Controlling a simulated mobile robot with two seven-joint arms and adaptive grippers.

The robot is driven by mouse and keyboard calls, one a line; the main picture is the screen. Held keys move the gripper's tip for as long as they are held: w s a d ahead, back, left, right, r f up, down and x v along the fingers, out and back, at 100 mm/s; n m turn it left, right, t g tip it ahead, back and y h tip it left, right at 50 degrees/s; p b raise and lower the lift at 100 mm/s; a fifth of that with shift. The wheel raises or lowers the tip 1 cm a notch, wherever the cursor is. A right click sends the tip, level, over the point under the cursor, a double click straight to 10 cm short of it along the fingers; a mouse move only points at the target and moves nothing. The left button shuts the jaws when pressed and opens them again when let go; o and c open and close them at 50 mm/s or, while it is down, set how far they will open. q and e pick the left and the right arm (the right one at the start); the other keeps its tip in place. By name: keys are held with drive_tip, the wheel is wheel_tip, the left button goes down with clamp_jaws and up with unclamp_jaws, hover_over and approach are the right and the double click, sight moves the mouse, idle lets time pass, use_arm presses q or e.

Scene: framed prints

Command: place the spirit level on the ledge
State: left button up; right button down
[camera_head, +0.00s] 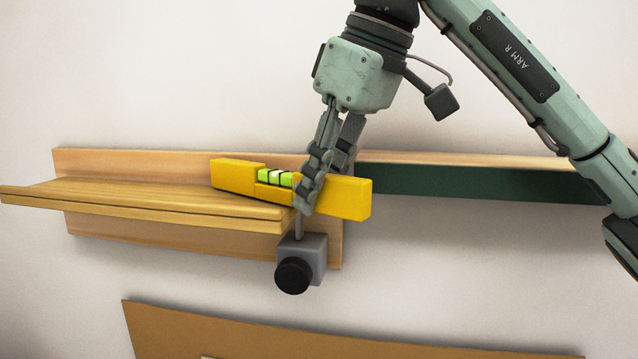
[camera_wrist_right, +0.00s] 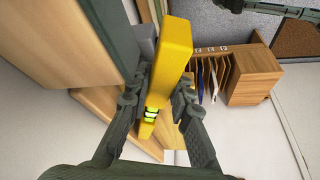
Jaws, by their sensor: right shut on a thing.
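The yellow spirit level (camera_head: 345,198) with a green vial is held by my right gripper (camera_head: 308,190), whose fingers are shut around it right of the vial. It tilts down to the right in the head view. Its left end is over the right part of the wooden ledge (camera_head: 140,200), and its right end sticks out past the ledge's end. I cannot tell whether it touches the ledge. In the wrist view the level (camera_wrist_right: 174,55) runs between both fingers of my right gripper (camera_wrist_right: 160,92). My left gripper is not seen in the head view.
A grey block with a black knob (camera_head: 294,276) sits below the gripper at the ledge's right end. A dark green strip (camera_head: 480,184) runs along the wall to the right. A brown panel (camera_head: 340,340) is below. The wrist view shows a wooden cabinet (camera_wrist_right: 252,78). The ledge's left part is clear.

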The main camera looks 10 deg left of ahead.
drive_tip(key=shift+f, duration=0.1)
drive_tip(key=c, duration=1.4)
unclamp_jaws()
drive_tip(key=shift+o, duration=0.2)
drive_tip(key=shift+r, duration=0.2)
drive_tip(key=v, duration=0.7)
drive_tip(key=shift+d+r, duration=0.1)
drive_tip(key=shift+r, duration=0.1)
